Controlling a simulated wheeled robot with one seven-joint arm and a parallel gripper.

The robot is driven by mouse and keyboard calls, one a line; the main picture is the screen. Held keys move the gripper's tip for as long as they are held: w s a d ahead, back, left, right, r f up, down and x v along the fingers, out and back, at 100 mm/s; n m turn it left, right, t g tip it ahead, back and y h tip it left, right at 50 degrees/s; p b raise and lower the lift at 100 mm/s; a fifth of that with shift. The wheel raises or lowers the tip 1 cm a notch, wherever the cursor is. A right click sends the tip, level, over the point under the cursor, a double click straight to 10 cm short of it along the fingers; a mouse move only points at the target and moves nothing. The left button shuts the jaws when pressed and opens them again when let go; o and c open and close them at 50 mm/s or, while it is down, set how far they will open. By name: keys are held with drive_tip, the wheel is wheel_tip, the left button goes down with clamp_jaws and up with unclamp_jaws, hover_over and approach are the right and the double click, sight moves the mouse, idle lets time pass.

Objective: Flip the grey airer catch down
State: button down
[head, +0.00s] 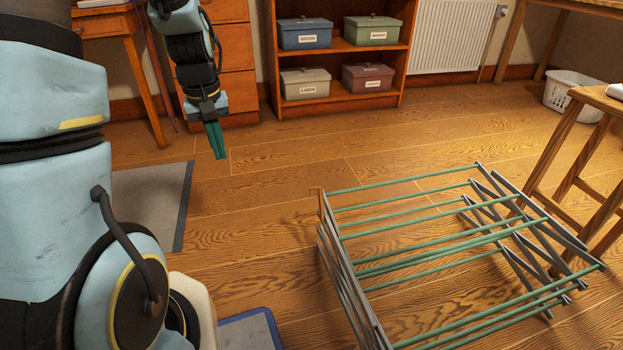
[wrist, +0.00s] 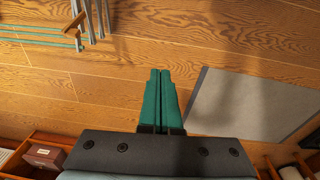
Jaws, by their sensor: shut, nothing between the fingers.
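The airer (head: 440,213), with green rods and grey slatted sides, stands on the wooden floor at the right of the head view. Its near corner also shows at the top left of the wrist view (wrist: 40,42). A small brownish piece (head: 317,190) sits at the top of its left side and shows in the wrist view (wrist: 74,23); I cannot tell if this is the catch. No clearly grey catch can be made out. My gripper (head: 219,156) points down with its green fingers shut and empty (wrist: 161,72). It is left of the airer, apart from it.
A shelf unit (head: 339,55) with several labelled boxes and a white radiator (head: 452,35) stand at the back. A wooden stand (head: 575,160) is close by the airer's right side. A grey mat (head: 150,205) lies at left. Floor between gripper and airer is clear.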

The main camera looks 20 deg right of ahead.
drive_tip(key=w+d+f, duration=0.1)
drive_tip(key=d+f, duration=0.1)
drive_tip(key=d, duration=0.5)
drive_tip(key=w+d+f+p, duration=0.1)
drive_tip(key=w+d+f, duration=0.1)
drive_tip(key=d, duration=0.6)
drive_tip(key=w+d+f, duration=0.1)
drive_tip(key=d+f, duration=0.3)
drive_tip(key=d, duration=0.3)
drive_tip(key=shift+w+d+f+g+y+p, duration=0.15)
drive_tip(key=shift+w+d+g+y+p, duration=0.15)
drive_tip(key=shift+p, duration=0.1)
drive_tip(key=s+f+b, duration=0.3)
drive_tip(key=f+b, duration=0.1)
drive_tip(key=f, duration=0.4)
drive_tip(key=shift+s+a+f, duration=0.25)
drive_tip(key=shift+s+f, duration=0.05)
drive_tip(key=shift+f, duration=0.05)
drive_tip(key=shift+s, duration=0.1)
